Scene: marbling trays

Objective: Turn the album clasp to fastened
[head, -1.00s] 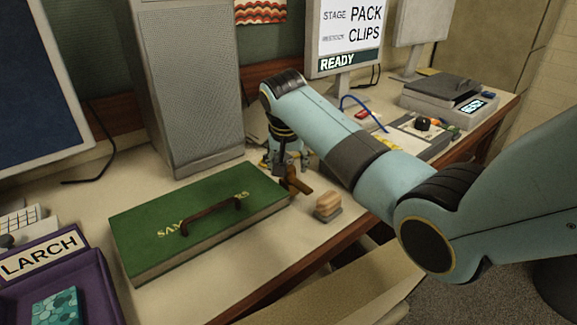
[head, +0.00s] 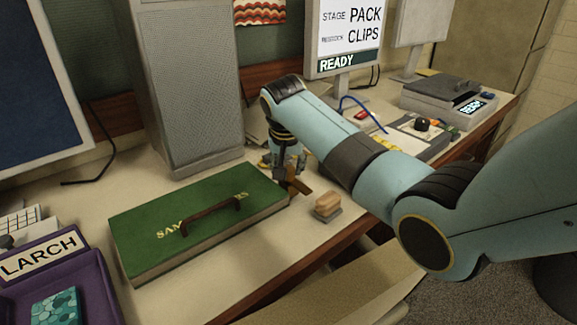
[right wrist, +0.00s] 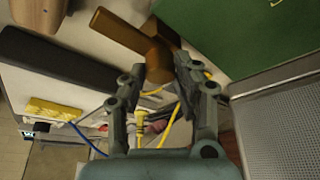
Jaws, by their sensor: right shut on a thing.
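The green album (head: 160,215) lies closed on the desk, with a brown handle (head: 210,216) and gold lettering on its cover. A brown clasp (head: 300,187) sits at its right end, with a lever sticking out to the right. My right gripper (head: 288,168) comes down over the clasp. In the right wrist view the fingers (right wrist: 158,72) are closed around the clasp's block, and the lever (right wrist: 122,32) sticks out to the upper left. The fingers partly hide the clasp in the head view. My left gripper is not in view.
A wooden block with a grey base (head: 327,207) stands just right of the clasp. A tall grey speaker-like box (head: 190,90) stands behind the album. A purple tray (head: 85,285) is at the lower left. Yellow and blue cords (right wrist: 172,125) lie near the gripper.

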